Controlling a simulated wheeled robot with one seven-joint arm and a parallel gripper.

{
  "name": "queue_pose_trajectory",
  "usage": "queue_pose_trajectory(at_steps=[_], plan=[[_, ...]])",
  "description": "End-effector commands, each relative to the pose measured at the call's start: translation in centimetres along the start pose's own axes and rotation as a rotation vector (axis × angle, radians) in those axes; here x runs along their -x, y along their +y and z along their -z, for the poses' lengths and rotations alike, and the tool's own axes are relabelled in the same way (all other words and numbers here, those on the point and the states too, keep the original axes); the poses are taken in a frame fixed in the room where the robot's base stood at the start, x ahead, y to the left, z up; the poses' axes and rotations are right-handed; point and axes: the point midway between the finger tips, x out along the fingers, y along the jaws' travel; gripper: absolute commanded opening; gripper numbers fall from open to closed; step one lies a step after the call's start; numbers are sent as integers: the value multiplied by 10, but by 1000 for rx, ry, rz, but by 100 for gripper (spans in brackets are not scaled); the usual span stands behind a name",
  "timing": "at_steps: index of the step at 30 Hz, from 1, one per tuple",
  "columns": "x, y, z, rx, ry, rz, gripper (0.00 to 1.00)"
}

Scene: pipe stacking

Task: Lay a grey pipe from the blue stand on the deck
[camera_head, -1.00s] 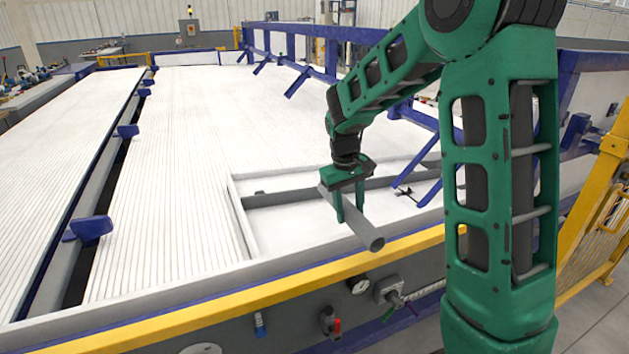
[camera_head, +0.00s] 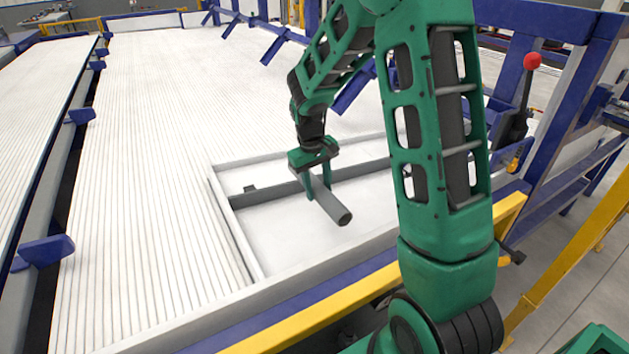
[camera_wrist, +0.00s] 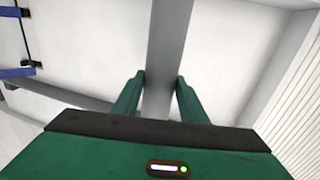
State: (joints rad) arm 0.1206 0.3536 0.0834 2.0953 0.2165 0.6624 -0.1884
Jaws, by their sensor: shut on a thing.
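A grey pipe (camera_head: 328,204) is held in my gripper (camera_head: 318,186), its open end pointing to the lower right in the head view. The two green fingers are closed on either side of it. In the wrist view the pipe (camera_wrist: 168,45) runs up the middle between the fingertips (camera_wrist: 160,95). The pipe is over a framed recess in the white deck (camera_head: 150,150); I cannot tell its exact height. The deck is ribbed on its left part. The blue stand cannot be told apart with certainty from the other blue frames.
A grey bar (camera_head: 265,195) crosses the framed recess (camera_head: 285,235) beneath the gripper. A yellow rail (camera_head: 330,318) runs along the deck's front edge. Blue framework and a red-knobbed lever (camera_head: 532,62) stand at the right. The ribbed deck left of the recess is clear.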

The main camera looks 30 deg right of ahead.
Motion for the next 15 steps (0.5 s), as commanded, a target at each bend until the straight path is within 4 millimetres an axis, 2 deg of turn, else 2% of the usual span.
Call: queue_pose_trajectory(at_steps=[5, 15], plan=[[-13, 5, -2, -10, -3, 0, 12], [-53, 4, -3, -15, -5, 0, 12]])
